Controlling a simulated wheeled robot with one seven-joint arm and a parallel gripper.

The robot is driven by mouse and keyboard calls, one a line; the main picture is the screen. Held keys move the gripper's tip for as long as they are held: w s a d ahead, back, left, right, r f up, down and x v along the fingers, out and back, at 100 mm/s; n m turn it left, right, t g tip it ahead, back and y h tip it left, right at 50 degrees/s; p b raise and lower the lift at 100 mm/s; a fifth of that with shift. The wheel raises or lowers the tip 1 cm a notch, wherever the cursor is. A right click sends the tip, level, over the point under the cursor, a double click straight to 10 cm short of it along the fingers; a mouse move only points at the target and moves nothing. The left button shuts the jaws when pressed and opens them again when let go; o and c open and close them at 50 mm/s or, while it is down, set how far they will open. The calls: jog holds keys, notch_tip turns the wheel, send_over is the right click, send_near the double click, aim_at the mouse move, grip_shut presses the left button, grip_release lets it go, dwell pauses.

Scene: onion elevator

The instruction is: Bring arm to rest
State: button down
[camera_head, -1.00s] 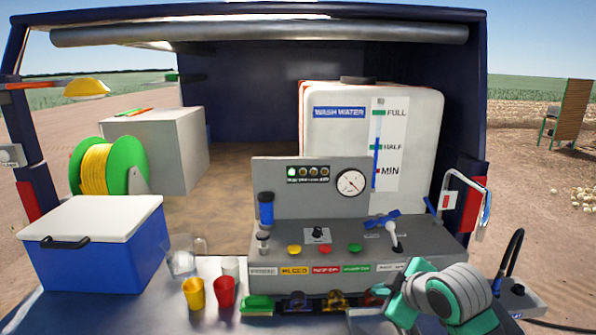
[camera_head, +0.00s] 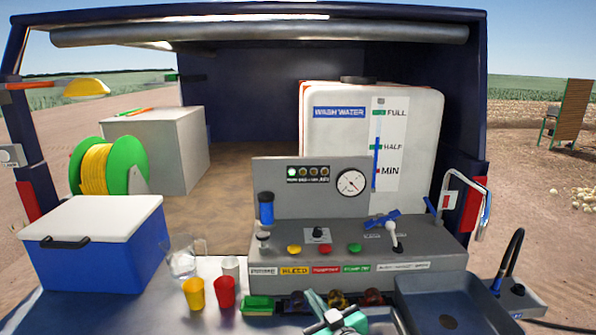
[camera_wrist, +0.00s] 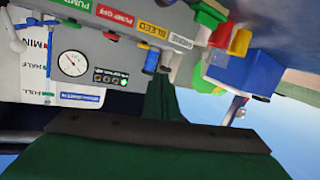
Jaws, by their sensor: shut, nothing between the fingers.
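A teal and grey part of my arm (camera_head: 335,320) shows at the bottom middle of the head view, low in front of the grey control panel (camera_head: 300,258). My gripper (camera_wrist: 170,100) shows dark green in the wrist view, its fingers shut and empty, with the panel and gauge beyond it in a tilted, upside-down view. It touches nothing that I can see. Most of the arm is below the head view's lower edge.
A grey sink-like tray (camera_head: 455,305) lies right of the arm. Left are red (camera_head: 224,292) and yellow cups (camera_head: 194,294), a clear jug (camera_head: 183,257) and a blue cooler (camera_head: 95,245). A blue valve handle (camera_head: 378,217) and a grey-and-white lever (camera_head: 394,235) stand on the panel.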

jog(key=s+a+f+m+t+h, duration=0.1)
jog(key=s+a+f+m+h, duration=0.3)
jog(key=s+f, duration=0.65)
jog(key=s+a+f+m+t+h, duration=0.1)
jog(key=s+a+f+m+h, duration=0.3)
jog(key=s+f, duration=0.6)
jog(key=s+d+n+y, duration=0.1)
jog(key=s+d, duration=0.1)
jog(key=s, duration=1.1)
jog(key=s+d+g+y, duration=0.1)
jog(key=s+d, duration=0.1)
jog(key=s, duration=1.1)
jog(key=shift+s+d+r+n, duration=0.2)
jog(key=shift+s+r+n, duration=0.15)
jog(key=shift+r+n, duration=0.05)
